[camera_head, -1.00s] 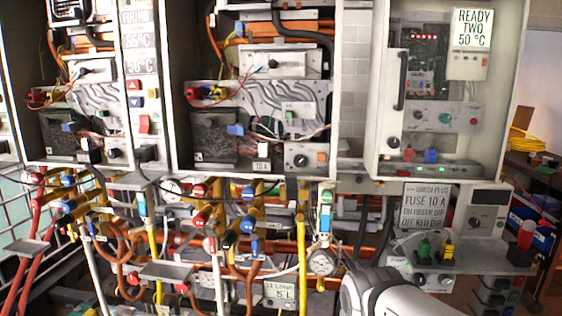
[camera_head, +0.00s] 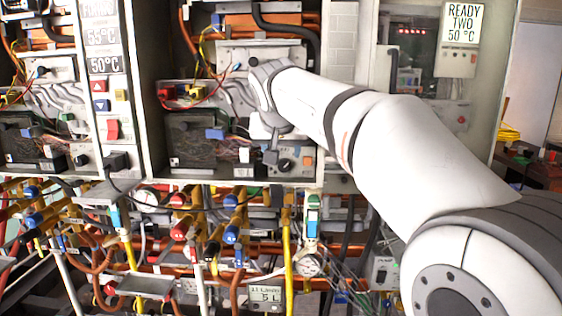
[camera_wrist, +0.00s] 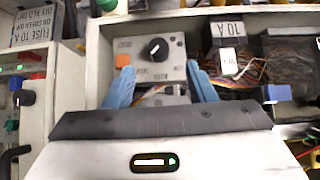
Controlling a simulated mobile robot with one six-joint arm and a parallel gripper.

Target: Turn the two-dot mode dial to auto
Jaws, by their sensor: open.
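A black round mode dial (camera_wrist: 158,48) with a pale pointer mark sits on a light grey plate (camera_wrist: 150,75) with small lettering around it, seen inverted in the wrist view. I cannot read the words or make out two dots. The dial also shows in the head view (camera_head: 285,164), at the bottom right of the middle cabinet. My gripper (camera_wrist: 158,70) is open, with its blue fingers apart on either side of the dial in the wrist view, and nothing between them. In the head view my gripper (camera_head: 271,152) is just left of the dial; contact cannot be told.
An orange button (camera_wrist: 123,61) is beside the dial, near one finger. Loose wires (camera_wrist: 245,70) and a 10 A label (camera_wrist: 228,29) lie on the other side. The cabinet's lower edge, valves and copper pipes (camera_head: 270,247) are below. My arm covers much of the right cabinet.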

